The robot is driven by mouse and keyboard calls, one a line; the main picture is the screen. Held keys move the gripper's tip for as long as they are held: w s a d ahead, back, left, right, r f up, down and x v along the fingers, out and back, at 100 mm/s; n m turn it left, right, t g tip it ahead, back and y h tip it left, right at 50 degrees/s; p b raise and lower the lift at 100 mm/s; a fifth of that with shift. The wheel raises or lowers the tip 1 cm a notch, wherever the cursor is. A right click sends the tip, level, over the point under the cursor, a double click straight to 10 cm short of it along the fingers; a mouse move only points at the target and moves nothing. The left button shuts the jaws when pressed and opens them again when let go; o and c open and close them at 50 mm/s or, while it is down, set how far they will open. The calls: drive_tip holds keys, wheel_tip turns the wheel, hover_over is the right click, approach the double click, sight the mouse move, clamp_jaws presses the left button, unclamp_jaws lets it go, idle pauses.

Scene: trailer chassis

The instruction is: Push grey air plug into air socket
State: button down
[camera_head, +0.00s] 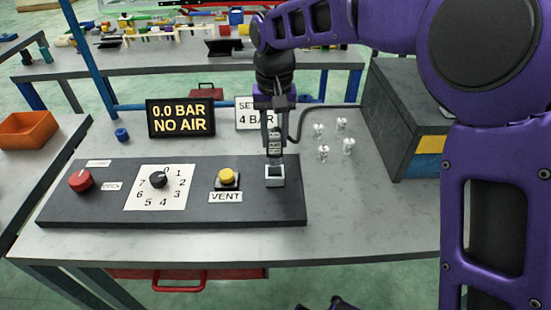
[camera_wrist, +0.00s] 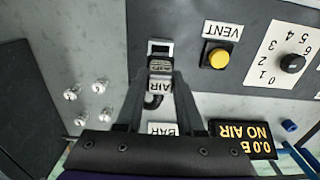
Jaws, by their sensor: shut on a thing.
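The grey air plug (camera_head: 275,140) is between the fingers of my gripper (camera_head: 274,149), which is shut on it and points down. It also shows in the wrist view (camera_wrist: 160,67), with a label reading AIR (camera_wrist: 160,86) close by. The air socket (camera_head: 275,175) is a light square block with a dark opening, at the right end of the dark panel. In the wrist view the socket (camera_wrist: 160,47) lies just beyond the plug. The plug is directly above the socket in the head view; I cannot tell whether they touch. A dark hose (camera_head: 297,122) runs off to the right.
The dark panel (camera_head: 120,210) carries a red knob (camera_head: 80,180), a numbered dial (camera_head: 157,180) and a yellow VENT button (camera_head: 227,176). A display (camera_head: 181,118) reads 0.0 BAR NO AIR. Several small clear fittings (camera_head: 323,153) stand at right, before a grey box (camera_head: 400,120).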

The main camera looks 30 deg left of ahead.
sight(275, 155)
drive_tip(key=shift+f, duration=2.8)
drive_tip(key=shift+f, duration=0.1)
drive_tip(key=shift+f+b, duration=0.1)
drive_tip(key=shift+b, duration=0.2)
drive_tip(key=c, duration=0.5)
unclamp_jaws()
wheel_tip(275, 155, up, 12)
drive_tip(key=shift+r+p, duration=0.2)
drive_tip(key=shift+p, duration=0.5)
